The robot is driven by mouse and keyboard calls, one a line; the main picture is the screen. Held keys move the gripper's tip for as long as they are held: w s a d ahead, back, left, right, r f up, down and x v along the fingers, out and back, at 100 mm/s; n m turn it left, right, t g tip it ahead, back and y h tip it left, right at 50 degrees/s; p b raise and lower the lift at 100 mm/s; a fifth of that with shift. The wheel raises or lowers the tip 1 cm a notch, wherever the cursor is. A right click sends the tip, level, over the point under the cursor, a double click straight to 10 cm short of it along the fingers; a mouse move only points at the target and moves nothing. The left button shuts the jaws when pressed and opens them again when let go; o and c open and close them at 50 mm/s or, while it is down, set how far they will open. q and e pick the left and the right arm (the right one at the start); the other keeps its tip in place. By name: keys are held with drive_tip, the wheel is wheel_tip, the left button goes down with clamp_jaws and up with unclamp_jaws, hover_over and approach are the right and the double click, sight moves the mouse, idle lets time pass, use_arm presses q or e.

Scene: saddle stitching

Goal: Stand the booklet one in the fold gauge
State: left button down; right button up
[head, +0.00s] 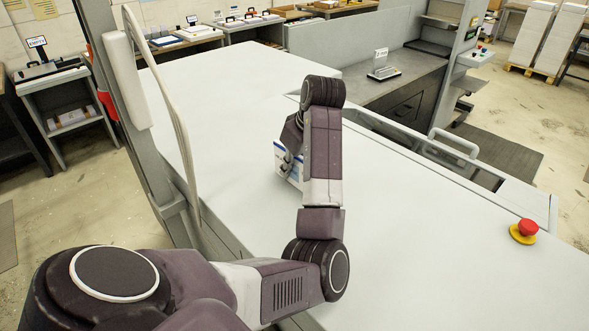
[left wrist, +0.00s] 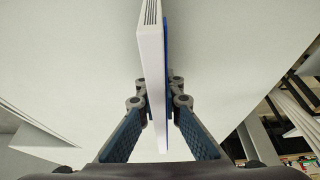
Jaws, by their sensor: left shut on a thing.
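My left gripper (left wrist: 158,98) is shut on a thin white booklet with a blue side (left wrist: 151,60), which stands edge-on between the two fingers in the left wrist view. In the head view the booklet (head: 283,162) shows as a small white and blue piece beside my left wrist, above the pale surface and partly hidden by the arm. I cannot tell whether it touches the surface. A small grey stand with an upright sign (head: 383,72) is on the grey counter beyond; I cannot tell if it is the fold gauge. My right gripper is not in view.
The large pale surface (head: 440,250) is mostly clear. A red emergency button (head: 524,229) sits at its right, near a rail with a handle (head: 455,143). A grey post (head: 125,100) stands at the left. Side tables with papers (head: 245,22) line the back.

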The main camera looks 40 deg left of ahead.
use_arm(q)
drive_tip(key=shift+r, duration=0.1)
wheel_tip(320, 180, up, 20)
drive_tip(key=b, duration=0.3)
drive_tip(key=shift+r, duration=0.2)
idle(0.5)
